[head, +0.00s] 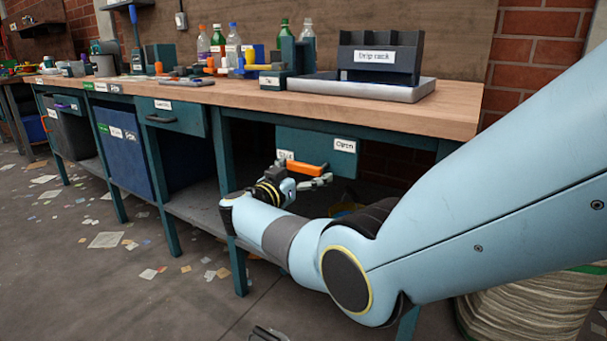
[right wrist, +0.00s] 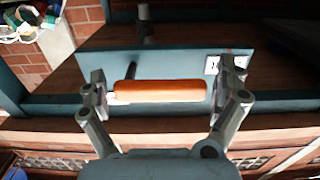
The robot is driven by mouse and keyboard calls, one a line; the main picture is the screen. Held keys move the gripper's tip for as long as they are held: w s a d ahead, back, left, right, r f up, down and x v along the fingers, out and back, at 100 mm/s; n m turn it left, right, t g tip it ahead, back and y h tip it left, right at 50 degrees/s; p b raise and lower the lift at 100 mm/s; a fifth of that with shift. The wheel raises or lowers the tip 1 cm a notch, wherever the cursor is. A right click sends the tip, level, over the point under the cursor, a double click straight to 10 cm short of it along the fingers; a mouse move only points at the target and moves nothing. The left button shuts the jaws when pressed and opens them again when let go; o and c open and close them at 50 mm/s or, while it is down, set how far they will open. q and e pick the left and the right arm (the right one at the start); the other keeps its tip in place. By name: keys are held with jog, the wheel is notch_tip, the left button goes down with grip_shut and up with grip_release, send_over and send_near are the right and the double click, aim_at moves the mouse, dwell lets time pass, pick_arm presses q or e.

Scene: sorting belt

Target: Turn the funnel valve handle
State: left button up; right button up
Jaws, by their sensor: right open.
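The funnel valve handle is an orange bar (head: 309,168) in front of a teal panel (head: 340,157) under the workbench. The panel has one label reading "Open" on its right and another, partly hidden, on its left. In the right wrist view the orange handle (right wrist: 160,91) lies crosswise between the spread fingers of my right gripper (right wrist: 163,82). Gaps show at both ends, so the fingers are not closed on it. In the head view my right gripper (head: 304,178) is at the handle. A dark part at the bottom edge seems to be my left gripper (head: 268,334), mostly cut off.
The wooden benchtop (head: 230,95) above carries bottles, a drip rack (head: 382,58) and a grey tray (head: 350,88). Bench legs and a lower shelf (head: 195,205) border the space. Paper scraps litter the floor. A ribbed pale container (head: 530,305) stands at lower right.

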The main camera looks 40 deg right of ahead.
jog(key=v, duration=1.2)
jog(key=shift+d+f, duration=0.1)
jog(key=shift+f, duration=0.05)
